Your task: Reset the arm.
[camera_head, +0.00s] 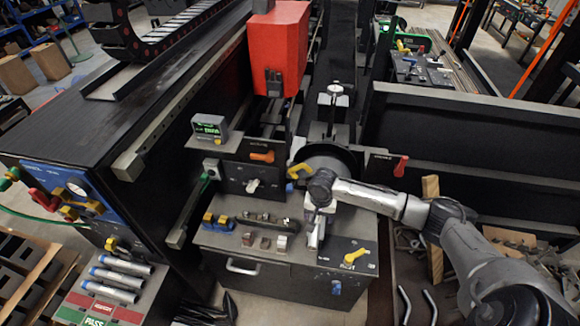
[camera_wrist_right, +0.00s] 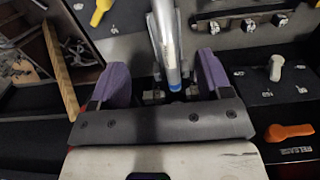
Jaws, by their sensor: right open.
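My right arm (camera_head: 375,200) reaches in from the right in the head view. Its gripper (camera_head: 314,208) is over the black control cabinet (camera_head: 285,285), near the back of its top. In the right wrist view the two purple fingers of the gripper (camera_wrist_right: 163,78) are apart. A silver tube with a blue band (camera_wrist_right: 168,45) lies between the fingers, with a gap visible on each side. Whether either finger touches the tube lower down is hidden. My left arm and gripper do not show.
A yellow handle (camera_head: 356,256), an orange handle (camera_head: 262,156) and a white toggle (camera_head: 252,185) stick out near the gripper. A red box (camera_head: 278,45) hangs above. Three silver tubes (camera_head: 118,280) lie at the lower left. A scrap bin (camera_head: 545,255) is at the right.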

